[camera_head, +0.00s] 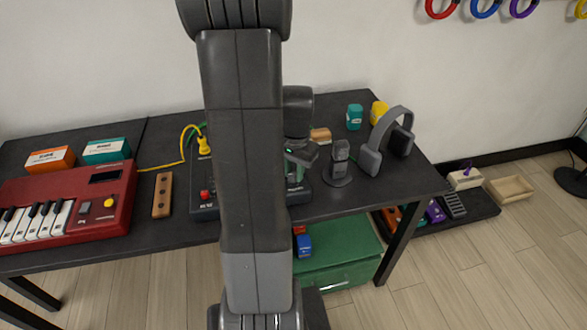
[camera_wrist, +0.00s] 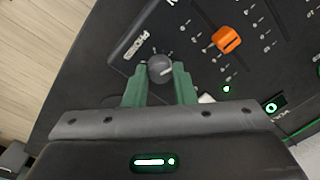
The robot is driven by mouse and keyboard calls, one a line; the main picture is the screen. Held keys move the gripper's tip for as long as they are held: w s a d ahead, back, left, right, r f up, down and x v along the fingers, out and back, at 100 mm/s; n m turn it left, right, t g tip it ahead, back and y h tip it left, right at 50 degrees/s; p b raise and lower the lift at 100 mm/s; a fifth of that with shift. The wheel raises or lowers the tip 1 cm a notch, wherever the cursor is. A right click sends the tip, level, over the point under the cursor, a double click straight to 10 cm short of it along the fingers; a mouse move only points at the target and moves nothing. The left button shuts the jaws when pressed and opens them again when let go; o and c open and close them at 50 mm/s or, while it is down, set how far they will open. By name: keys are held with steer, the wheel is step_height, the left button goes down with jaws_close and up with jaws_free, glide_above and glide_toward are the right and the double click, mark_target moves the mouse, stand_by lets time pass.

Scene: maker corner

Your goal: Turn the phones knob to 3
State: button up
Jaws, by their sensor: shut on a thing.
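The phones knob (camera_wrist: 160,66) is a round dark grey knob beside the "PHONES" label on the black mixer panel (camera_wrist: 185,15). A pale pointer line on it runs toward the right in the wrist view. My gripper (camera_wrist: 161,75) has its two green fingers closed on either side of the knob. The small scale marks around the knob are too small to read. In the head view, the mixer (camera_head: 205,212) lies on the dark table, largely hidden behind my arm, and my gripper (camera_head: 298,163) is over its right part. The knob is hidden there.
A yellow cable (camera_head: 185,145) runs behind.

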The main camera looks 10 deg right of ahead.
mark_target(295, 175)
steer(key=shift+m, duration=1.1)
steer(key=o, duration=1)
steer(key=shift+r, duration=0.15)
steer(key=r, duration=0.4)
steer(key=r+p, duration=0.1)
steer(key=r, duration=0.8)
steer(key=shift+s+d+r+p, duration=0.2)
steer(key=shift+s+r+p, duration=0.1)
steer(key=shift+p, duration=0.1)
steer(key=f, duration=0.4)
steer(key=f+b, duration=0.1)
steer(key=f, duration=0.9)
steer(key=shift+w+a+b, duration=0.2)
steer(key=shift+w+b, duration=0.05)
steer(key=shift+b, duration=0.05)
steer(key=shift+r, duration=0.1)
